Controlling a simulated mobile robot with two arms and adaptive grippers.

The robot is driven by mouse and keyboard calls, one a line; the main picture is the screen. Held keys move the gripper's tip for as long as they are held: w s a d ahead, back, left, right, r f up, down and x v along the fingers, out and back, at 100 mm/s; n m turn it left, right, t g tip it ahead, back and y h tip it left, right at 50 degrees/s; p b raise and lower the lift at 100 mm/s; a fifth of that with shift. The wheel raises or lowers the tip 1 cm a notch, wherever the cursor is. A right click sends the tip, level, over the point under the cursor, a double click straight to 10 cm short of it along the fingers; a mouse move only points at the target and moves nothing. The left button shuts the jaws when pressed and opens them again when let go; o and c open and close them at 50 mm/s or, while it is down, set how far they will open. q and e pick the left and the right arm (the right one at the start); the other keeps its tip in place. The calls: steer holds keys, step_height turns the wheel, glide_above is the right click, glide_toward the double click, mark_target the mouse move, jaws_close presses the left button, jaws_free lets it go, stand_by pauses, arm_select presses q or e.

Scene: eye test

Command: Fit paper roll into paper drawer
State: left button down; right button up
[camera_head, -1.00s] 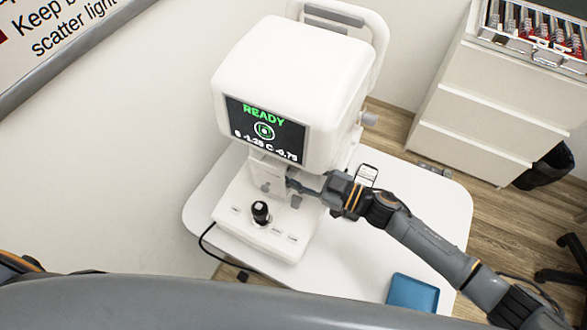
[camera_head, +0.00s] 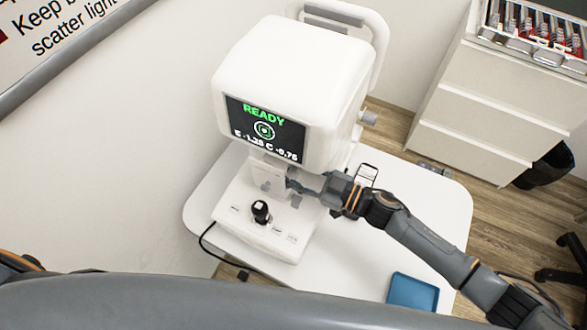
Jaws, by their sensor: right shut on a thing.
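The white eye-test machine (camera_head: 290,80) stands on a white table, its screen (camera_head: 264,130) reading READY. A pale panel (camera_head: 268,176) shows low on its front, below the screen; I cannot tell for sure if it is the paper drawer. My right gripper (camera_head: 294,186) is at the machine's front, just right of this panel and under the overhanging head. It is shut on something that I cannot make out. I cannot pick out the paper roll; the fingers and the machine may hide it. My left gripper is not in view.
A black joystick (camera_head: 261,211) stands on the machine's base, left of my gripper. A phone (camera_head: 367,175) is close behind my right wrist. A blue tray (camera_head: 412,292) lies at the table's front edge. A white drawer cabinet (camera_head: 480,100) stands at right. The table's right side is clear.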

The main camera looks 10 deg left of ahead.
steer(key=o, duration=0.9)
steer(key=shift+o, duration=0.2)
steer(key=shift+d, duration=0.1)
steer(key=v, duration=1.2)
